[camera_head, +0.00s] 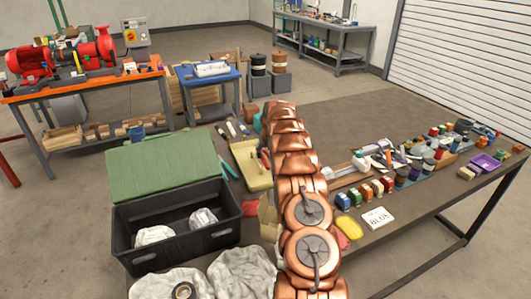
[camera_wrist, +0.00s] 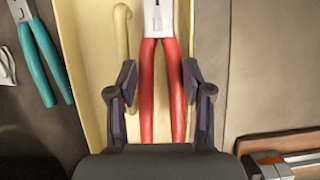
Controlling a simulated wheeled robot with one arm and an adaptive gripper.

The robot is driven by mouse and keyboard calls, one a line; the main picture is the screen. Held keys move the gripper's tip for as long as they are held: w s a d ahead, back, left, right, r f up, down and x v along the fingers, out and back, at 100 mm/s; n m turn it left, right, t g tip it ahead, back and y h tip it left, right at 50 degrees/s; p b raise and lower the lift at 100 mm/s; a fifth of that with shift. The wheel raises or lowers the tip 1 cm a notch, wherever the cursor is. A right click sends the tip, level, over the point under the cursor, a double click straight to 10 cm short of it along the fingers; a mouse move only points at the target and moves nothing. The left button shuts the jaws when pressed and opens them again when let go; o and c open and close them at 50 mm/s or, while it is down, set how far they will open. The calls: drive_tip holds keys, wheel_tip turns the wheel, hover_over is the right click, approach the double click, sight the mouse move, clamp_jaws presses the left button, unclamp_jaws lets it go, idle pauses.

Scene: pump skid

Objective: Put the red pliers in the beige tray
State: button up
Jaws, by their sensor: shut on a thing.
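The red pliers (camera_wrist: 158,70) have a grey metal head and two red handles. In the wrist view they lie lengthwise between the fingers of my gripper (camera_wrist: 158,100), which is shut on the handles. The beige tray (camera_wrist: 88,45) is directly below the pliers. Whether they touch its floor I cannot tell. In the head view the beige tray (camera_head: 249,172) is left of my copper-coloured arm, and a bit of the red pliers (camera_head: 265,160) shows at its right side. My arm hides the gripper there.
Teal pliers (camera_wrist: 42,62) lie left of the tray. A hooked beige rod (camera_wrist: 122,50) is inside the tray. A black crate with an open green lid (camera_head: 165,160) stands on the left. Small boxes, tools and a yellow sponge (camera_head: 349,228) crowd the table right of my arm.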

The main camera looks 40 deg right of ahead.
drive_tip(key=o, duration=1.1)
drive_tip(key=v, duration=1.2)
